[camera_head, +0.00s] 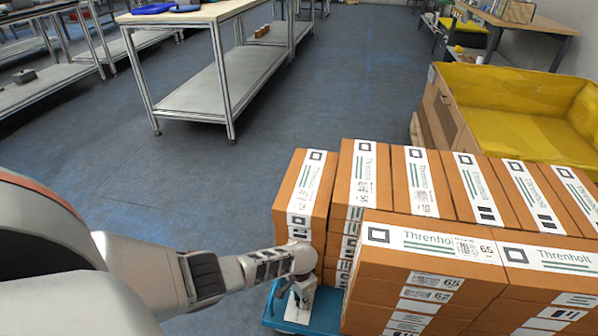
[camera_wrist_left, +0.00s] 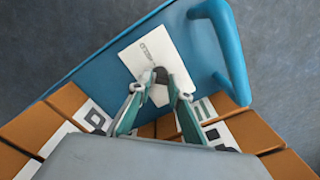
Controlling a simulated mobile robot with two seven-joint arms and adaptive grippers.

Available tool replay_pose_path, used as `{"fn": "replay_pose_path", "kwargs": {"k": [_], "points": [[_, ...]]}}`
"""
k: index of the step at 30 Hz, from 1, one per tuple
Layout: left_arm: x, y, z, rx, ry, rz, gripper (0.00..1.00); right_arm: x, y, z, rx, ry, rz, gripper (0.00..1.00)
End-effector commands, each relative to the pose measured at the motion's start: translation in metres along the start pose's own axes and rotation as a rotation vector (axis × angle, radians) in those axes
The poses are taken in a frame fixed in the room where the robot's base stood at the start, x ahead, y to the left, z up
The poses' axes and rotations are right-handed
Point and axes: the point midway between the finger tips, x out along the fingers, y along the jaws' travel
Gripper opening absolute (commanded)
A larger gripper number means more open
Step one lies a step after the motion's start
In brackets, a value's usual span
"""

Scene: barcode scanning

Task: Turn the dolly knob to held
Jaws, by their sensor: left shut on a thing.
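The blue dolly (camera_head: 323,309) shows at the bottom middle of the head view, beside and under the stacked boxes. In the left wrist view its blue deck (camera_wrist_left: 105,72) carries a white plate (camera_wrist_left: 135,58) with small print that I cannot read. A small dark knob (camera_wrist_left: 161,74) stands at the plate. My left gripper (camera_wrist_left: 160,84) is shut on the knob, with a green-grey finger on each side of it. In the head view the left gripper (camera_head: 300,302) reaches down to the dolly, and it hides the knob. My right gripper is not in view.
Brown Threnholt boxes (camera_head: 423,270) are stacked on the right, close to my left gripper. A blue handle (camera_wrist_left: 231,52) rises at the dolly's edge. A crate with a yellow lining (camera_head: 500,85) stands behind the boxes. A workbench (camera_head: 190,12) is at the back; the floor between is clear.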

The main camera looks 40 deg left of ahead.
Motion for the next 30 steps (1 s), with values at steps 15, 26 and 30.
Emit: {"fn": "replay_pose_path", "kwargs": {"k": [15,26,30], "points": [[0.0029,0.0022,0.0022,0.485,-0.002,0.004,0.00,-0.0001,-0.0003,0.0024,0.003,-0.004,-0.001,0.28],[0.0030,0.0020,0.0026,0.736,-0.003,0.004,0.00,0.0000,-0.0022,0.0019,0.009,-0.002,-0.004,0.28],[0.0029,0.0019,0.0025,0.793,-0.003,0.004,0.00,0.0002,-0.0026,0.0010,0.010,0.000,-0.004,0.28]]}}
